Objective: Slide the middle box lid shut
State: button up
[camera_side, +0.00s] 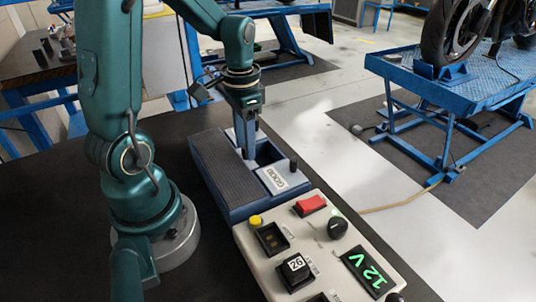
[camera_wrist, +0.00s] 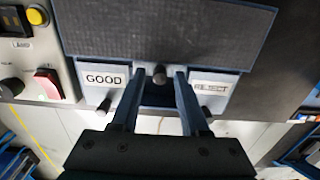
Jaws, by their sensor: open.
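A blue box (camera_side: 228,212) with a ribbed dark top lies on the dark bench. In the wrist view its front has a GOOD lid (camera_wrist: 104,80) at left and a REJECT lid (camera_wrist: 212,87) at right. Between them the middle compartment (camera_wrist: 158,95) shows as a dark opening. A dark knob (camera_wrist: 159,75) stands at the ribbed cover's edge; the rest of the middle lid is hidden. My gripper (camera_wrist: 159,73) is open, one finger on each side of this knob, with small gaps visible. In the side view my gripper (camera_side: 246,153) points down into the box area.
A beige control panel (camera_side: 325,255) with a red switch (camera_side: 310,205), a yellow button (camera_side: 255,221) and a green "12 V" display (camera_side: 368,270) adjoins the box. The GOOD lid's knob (camera_side: 293,163) stands up close to my gripper. A motorcycle lift (camera_side: 450,90) stands beyond the bench.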

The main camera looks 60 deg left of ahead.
grip_shut()
jog(key=shift+w, duration=3.45)
grip_release()
notch_tip(320, 180, up, 7)
